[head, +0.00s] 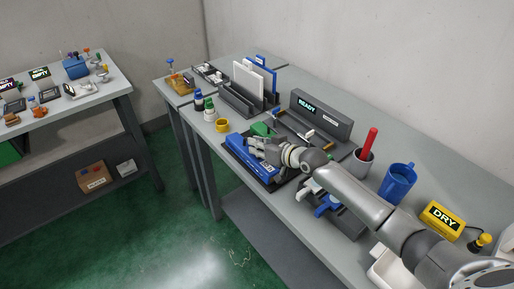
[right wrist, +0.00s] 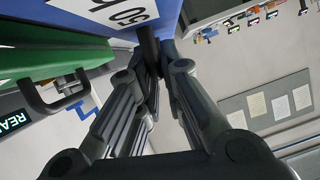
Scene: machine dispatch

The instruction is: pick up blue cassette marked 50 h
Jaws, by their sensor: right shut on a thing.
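The blue cassette (head: 250,165) is at the front left of the dark tray on the right-hand table. In the right wrist view the blue cassette (right wrist: 62,12) fills the top and shows a white label reading 50 and part of an h. My right gripper (head: 261,145) is at the cassette; in the right wrist view its fingers (right wrist: 154,62) are shut on the cassette's dark handle. I cannot tell whether the cassette is raised off the tray. My left gripper is not in view.
A green cassette (head: 262,129) with a dark handle is close beside the blue one. A grey unit reading READY (head: 320,120) stands behind. A yellow cup (head: 221,125) is to the left. A grey cup (head: 361,160), blue jug (head: 398,182) and yellow DRY box (head: 441,220) stand right, beyond my arm.

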